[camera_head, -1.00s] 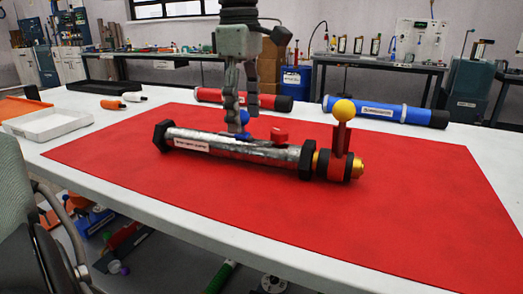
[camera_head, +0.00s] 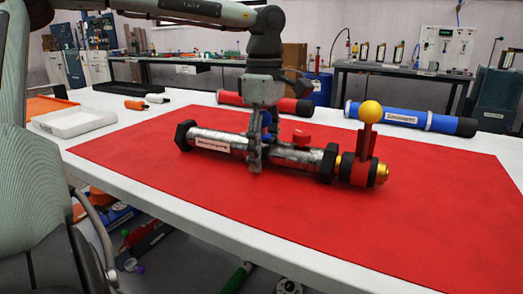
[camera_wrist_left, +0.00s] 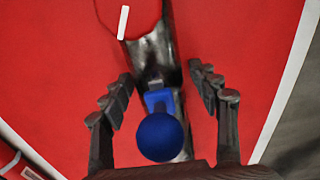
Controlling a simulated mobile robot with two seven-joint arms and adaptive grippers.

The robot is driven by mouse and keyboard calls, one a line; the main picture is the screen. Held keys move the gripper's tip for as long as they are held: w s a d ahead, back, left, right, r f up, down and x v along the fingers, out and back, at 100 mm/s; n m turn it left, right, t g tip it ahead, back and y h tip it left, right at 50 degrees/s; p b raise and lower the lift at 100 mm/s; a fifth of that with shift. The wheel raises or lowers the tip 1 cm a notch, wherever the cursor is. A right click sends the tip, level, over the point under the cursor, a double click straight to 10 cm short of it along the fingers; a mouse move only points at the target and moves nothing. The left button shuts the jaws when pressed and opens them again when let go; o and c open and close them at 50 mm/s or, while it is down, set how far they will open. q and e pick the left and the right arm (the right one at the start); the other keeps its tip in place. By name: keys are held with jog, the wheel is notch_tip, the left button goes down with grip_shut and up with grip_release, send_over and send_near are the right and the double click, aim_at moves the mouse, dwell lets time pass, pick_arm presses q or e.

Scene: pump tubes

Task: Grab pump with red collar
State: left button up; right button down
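The pump (camera_head: 300,153) is a silver tube with black hexagonal collars, lying on the red mat (camera_head: 430,235). A red collar (camera_head: 356,172) sits near its right end, with a yellow ball handle (camera_head: 370,112) upright above it. My left gripper (camera_head: 257,160) is down at the tube's middle, its fingers at the near and far sides. In the left wrist view, the open fingers stand apart on both sides of the pump (camera_wrist_left: 160,70), with a blue ball knob (camera_wrist_left: 160,137) between them. Contact with the tube cannot be told. My right gripper is not in view.
A red tube (camera_head: 231,98) and a blue tube (camera_head: 398,115) lie behind the pump on the white table (camera_head: 480,145). A white tray (camera_head: 73,122) and orange-and-black handles (camera_head: 135,105) are at the left. The mat's front is clear.

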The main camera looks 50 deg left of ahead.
pick_arm(q)
grip_shut()
jog(key=shift+w+r, duration=0.1)
jog(key=shift+r, duration=0.1)
dwell(0.3)
